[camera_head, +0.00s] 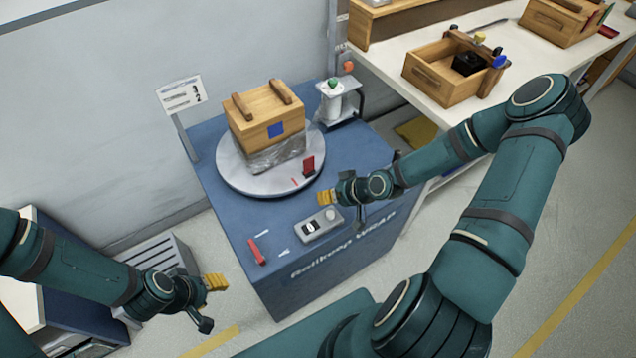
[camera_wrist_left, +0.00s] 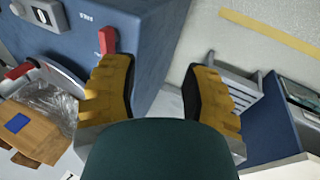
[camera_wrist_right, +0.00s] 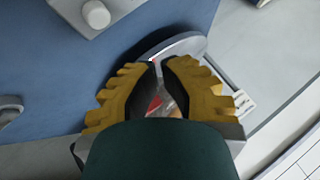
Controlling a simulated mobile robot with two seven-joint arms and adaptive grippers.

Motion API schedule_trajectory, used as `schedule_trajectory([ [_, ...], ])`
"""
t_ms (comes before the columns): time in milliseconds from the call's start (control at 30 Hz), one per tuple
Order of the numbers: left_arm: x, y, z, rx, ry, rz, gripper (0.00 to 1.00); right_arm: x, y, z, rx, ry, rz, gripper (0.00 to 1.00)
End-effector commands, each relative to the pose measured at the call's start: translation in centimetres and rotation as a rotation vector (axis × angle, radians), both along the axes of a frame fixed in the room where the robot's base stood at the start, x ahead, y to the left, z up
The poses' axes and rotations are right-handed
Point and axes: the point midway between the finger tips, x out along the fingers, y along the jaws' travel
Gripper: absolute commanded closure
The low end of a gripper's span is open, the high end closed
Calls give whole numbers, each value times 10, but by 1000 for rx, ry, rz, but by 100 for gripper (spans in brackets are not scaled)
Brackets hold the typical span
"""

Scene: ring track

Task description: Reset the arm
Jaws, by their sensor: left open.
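My left gripper (camera_head: 215,283) hangs in front of the blue wrapping machine (camera_head: 225,195), over the floor at lower left. It is open and empty, and its spread yellow fingers also show in the left wrist view (camera_wrist_left: 158,75). My right gripper (camera_head: 326,198) is above the machine's front right, near the control box with a knob (camera_head: 320,225). In the right wrist view (camera_wrist_right: 160,66) its fingertips come together with nothing seen held. On the grey turntable (camera_head: 235,175) stands a wooden box (camera_head: 255,130) with a blue square, its lower part wrapped in film.
A red lever (camera_head: 257,252) sits on the machine's front top. A red block (camera_head: 308,165) is at the turntable's right edge. A post with a green button (camera_head: 333,84) stands behind. A white bench (camera_head: 400,52) at upper right holds an open wooden crate (camera_head: 425,78).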

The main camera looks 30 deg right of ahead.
Motion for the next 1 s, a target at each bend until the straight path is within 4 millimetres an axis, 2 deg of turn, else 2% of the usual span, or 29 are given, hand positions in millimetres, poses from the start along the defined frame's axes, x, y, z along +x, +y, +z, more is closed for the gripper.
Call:
schedule_trajectory([
  [233, -2, 0, 0, -1, 4, 0, 53, 0, 0, 0, 0, 0, 0, 100],
  [333, -13, -2, 1, -5, 31, -7, 53, 0, 5, 0, 3, 5, 6, 100],
  [467, -11, -1, 1, -5, 25, -6, 53, -5, 34, -1, 24, 57, 28, 100],
  [567, -11, -1, 1, -5, 25, -6, 53, -13, 63, -2, 37, 119, 48, 100],
  [800, -11, -1, 1, -5, 25, -6, 53, -48, 126, -5, 15, 295, 73, 100],
  [1000, -11, -1, 1, -5, 25, -6, 53, -81, 155, -6, -62, 417, 62, 100],
])
